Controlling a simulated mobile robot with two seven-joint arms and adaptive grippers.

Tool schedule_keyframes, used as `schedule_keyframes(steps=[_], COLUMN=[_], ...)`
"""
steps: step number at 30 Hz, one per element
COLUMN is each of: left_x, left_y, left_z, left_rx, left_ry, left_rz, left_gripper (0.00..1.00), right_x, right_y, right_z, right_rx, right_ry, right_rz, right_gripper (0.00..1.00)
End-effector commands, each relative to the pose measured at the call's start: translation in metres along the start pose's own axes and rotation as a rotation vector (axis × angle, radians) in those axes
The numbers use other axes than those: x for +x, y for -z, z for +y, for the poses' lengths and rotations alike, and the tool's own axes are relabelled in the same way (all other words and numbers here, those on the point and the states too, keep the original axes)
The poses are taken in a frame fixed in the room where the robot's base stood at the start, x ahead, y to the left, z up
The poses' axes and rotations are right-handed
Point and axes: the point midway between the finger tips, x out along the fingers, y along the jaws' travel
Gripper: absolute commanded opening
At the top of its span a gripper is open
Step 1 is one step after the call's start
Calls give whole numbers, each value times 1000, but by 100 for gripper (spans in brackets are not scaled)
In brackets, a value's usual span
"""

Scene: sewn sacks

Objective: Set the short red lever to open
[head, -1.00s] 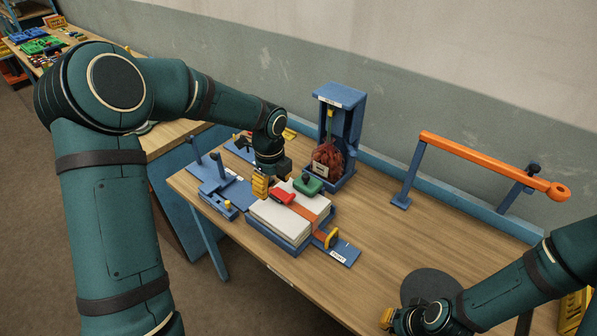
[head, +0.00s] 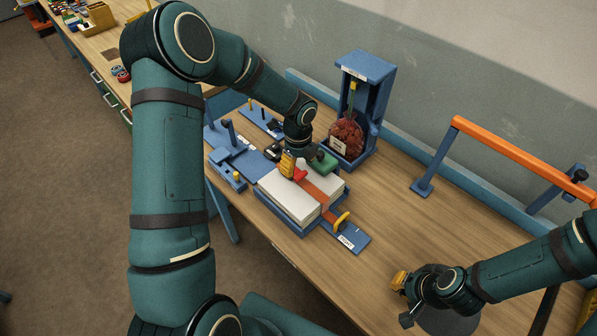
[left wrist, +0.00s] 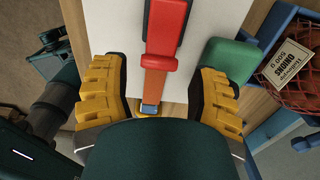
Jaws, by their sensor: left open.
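A short red lever (head: 300,175) lies at the top of an orange strap (head: 315,189) that crosses a white stack (head: 287,199) in a blue tray. In the left wrist view the red lever (left wrist: 160,63) lies between my open left fingers, with a gap on each side. My left gripper (head: 290,163) is over the far part of the stack and partly hides the lever in the head view. A green block (head: 324,163) sits just right of it. My right gripper (head: 402,300) is low at the front right, away from the lever; its jaws are unclear.
A blue stand (head: 370,70) with a red net sack (head: 346,138) is behind the stack. A yellow handle (head: 342,220) on a labelled blue plate is at its front right. Blue fixtures (head: 222,157) stand left. An orange bar (head: 510,145) spans the right; the table between is clear.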

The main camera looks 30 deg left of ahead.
Motion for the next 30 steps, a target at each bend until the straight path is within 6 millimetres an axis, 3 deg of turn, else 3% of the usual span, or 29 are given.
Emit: schedule_keyframes(steps=[3,9,20,25,30], left_x=[20,37,41,41,42], left_y=[0,0,0,0,0], left_z=[0,0,0,0,0], left_rx=[0,0,0,0,0], left_ry=[-1,1,2,2,1], left_rz=[1,0,0,0,0], left_gripper=[60,60,60,5,3], right_x=[0,0,0,0,1], right_y=[0,0,0,0,0], right_z=[0,0,0,0,0], right_rx=[0,0,0,0,0], right_ry=[0,0,0,0,0], right_rz=[0,0,0,0,0], right_gripper=[0,0,0,0,0])
